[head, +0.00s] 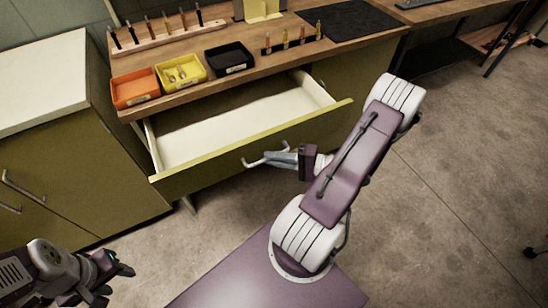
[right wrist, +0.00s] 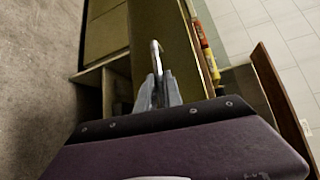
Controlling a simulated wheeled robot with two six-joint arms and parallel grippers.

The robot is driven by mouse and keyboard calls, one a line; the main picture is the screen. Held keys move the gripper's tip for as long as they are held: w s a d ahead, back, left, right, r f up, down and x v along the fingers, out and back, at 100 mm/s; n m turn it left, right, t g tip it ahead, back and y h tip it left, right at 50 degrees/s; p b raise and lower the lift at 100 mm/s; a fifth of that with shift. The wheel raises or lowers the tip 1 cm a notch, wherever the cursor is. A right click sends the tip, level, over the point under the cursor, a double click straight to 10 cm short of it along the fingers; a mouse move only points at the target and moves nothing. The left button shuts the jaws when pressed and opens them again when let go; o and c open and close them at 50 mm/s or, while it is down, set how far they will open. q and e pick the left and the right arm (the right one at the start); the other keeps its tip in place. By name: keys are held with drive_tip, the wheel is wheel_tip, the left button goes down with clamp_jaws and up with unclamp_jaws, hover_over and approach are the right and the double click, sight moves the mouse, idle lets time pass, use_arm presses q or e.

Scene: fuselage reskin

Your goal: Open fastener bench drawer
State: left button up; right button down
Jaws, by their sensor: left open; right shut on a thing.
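The fastener bench drawer (head: 230,122) is pulled out from the bench in the head view. Its inside is pale and looks empty. Its olive front carries a metal bar handle (head: 254,162). My right gripper (head: 271,158) is shut on the handle near its middle. The handle also shows between the fingers in the right wrist view (right wrist: 155,50); the fingers partly hide it. My left gripper (head: 122,268) is open and empty at the lower left of the head view, away from the bench.
On the wooden bench top stand an orange bin (head: 136,88), a yellow bin (head: 181,73) with small parts, a black bin (head: 229,58), tool racks and a dark mat (head: 346,18). A cabinet (head: 50,125) stands at left.

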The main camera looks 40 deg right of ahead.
idle(0.3)
drive_tip(key=c, duration=1.5)
unclamp_jaws()
drive_tip(key=shift+d, duration=0.1)
drive_tip(key=p+v, duration=0.1)
drive_tip(key=v, duration=0.8)
